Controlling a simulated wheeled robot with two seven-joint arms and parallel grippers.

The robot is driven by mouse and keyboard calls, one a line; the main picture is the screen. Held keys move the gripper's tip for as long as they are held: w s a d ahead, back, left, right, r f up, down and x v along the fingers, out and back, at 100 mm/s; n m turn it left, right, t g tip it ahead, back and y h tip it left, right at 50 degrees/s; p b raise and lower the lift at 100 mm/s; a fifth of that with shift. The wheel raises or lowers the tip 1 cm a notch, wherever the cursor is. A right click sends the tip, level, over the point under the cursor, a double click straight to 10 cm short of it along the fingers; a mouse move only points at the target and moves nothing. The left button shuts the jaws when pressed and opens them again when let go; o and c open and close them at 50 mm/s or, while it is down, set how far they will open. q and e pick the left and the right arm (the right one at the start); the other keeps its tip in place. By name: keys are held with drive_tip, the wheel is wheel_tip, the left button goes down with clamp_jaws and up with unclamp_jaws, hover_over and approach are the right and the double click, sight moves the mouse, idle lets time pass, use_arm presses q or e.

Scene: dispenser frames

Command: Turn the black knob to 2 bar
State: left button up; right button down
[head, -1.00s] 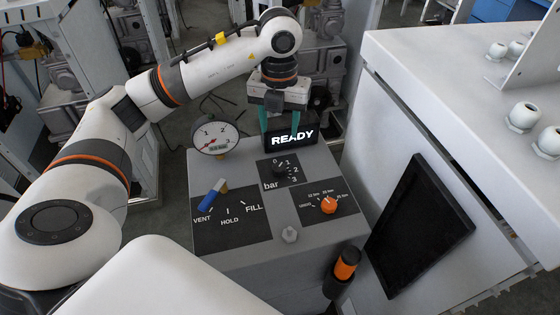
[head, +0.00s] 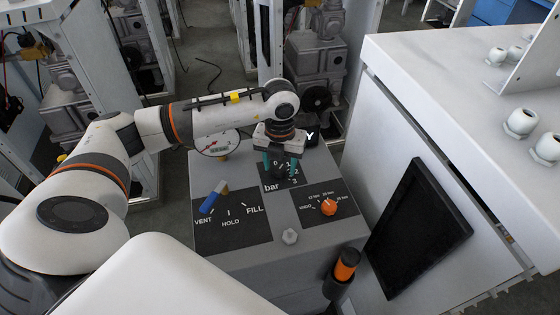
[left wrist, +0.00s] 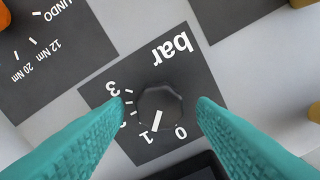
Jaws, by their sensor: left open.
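The black knob (left wrist: 161,104) sits on a dark "bar" panel (left wrist: 175,52) with marks from 0 to 3. In the left wrist view its white pointer line points at about 1. My left gripper (head: 281,170) is open, with its teal fingers pointing down at the knob. In the left wrist view, the fingers (left wrist: 161,106) lie on either side of the knob, with a visible gap on each side. I cannot tell how far above the panel the tips are. In the head view the gripper hides most of the knob. My right gripper is not in view.
A blue-handled lever (head: 212,198) by VENT/HOLD/FILL and an orange knob (head: 328,207) are on the same grey box. A round gauge (head: 217,143) stands behind, partly covered by my arm. A black display (head: 311,134) is mostly hidden. A white cabinet (head: 450,110) stands at right.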

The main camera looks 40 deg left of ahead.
use_arm(q)
drive_tip(key=c, duration=1)
drive_tip(key=shift+f+m+b, duration=0.15)
drive_tip(key=shift+m+b, duration=0.8)
drive_tip(key=shift+m, duration=0.15)
drive_tip(key=shift+m+b, duration=0.95)
drive_tip(key=shift+m, duration=0.25)
drive_tip(key=shift+d+m+b, duration=0.15)
drive_tip(key=shift+m+b, duration=1.2)
drive_tip(key=shift+m, duration=0.75)
drive_tip(key=shift+r, duration=0.2)
drive_tip(key=o, duration=1)
